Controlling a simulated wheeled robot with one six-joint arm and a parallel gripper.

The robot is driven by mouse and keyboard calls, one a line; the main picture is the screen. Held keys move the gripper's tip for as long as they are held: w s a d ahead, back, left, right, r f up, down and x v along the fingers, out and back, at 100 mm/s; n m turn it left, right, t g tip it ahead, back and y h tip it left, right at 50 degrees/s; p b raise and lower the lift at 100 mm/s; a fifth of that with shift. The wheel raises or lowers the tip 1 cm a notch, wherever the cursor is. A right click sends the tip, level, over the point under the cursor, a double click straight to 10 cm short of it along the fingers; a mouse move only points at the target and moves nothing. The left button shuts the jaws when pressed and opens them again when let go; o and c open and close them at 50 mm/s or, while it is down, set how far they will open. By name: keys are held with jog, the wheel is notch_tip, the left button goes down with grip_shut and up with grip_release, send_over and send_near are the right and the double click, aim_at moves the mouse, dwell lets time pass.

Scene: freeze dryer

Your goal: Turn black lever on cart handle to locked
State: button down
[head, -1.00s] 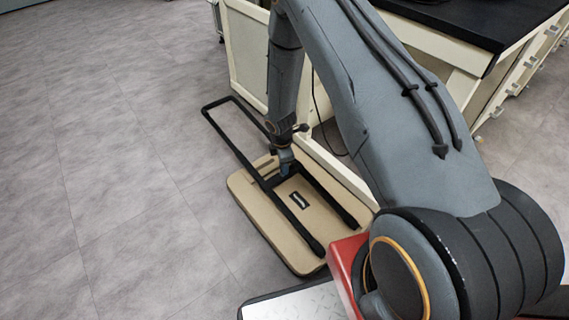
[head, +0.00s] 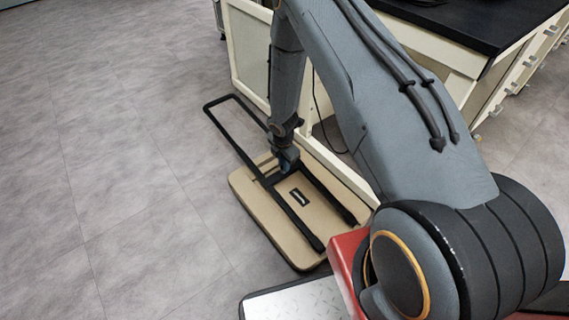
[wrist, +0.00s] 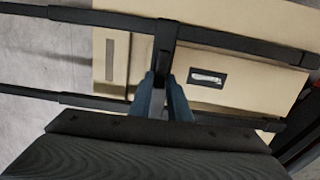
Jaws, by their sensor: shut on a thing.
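The cart (head: 262,222) has a flat tan deck and lies low on the floor. Its long black handle frame (head: 238,128) stretches from the deck toward the upper left. My gripper (head: 283,168) is down at the black bar that crosses between the handle's two rails. In the wrist view my gripper (wrist: 161,80) has its two blue-grey fingers closed around this black crossbar (wrist: 166,42). The crossbar runs up to the upper rail. I cannot tell a separate lever from it. The fingers and the dark wrist hide its lower part.
A cream bench (head: 250,60) with a black top (head: 470,35) stands close behind the cart. A thin dark cable (head: 318,115) hangs beside it. A dark label plate (wrist: 207,77) sits on the deck. Open grey floor (head: 100,170) lies to the left.

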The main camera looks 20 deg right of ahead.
jog(key=c, duration=1.7)
grip_release()
jog(key=shift+r, duration=0.1)
jog(key=r, duration=0.2)
jog(key=r+p, duration=0.1)
jog(key=r, duration=0.2)
jog(key=s+r+p, duration=0.1)
jog(key=r, duration=0.1)
jog(key=shift+a+r, duration=0.2)
jog(key=shift+r, duration=0.1)
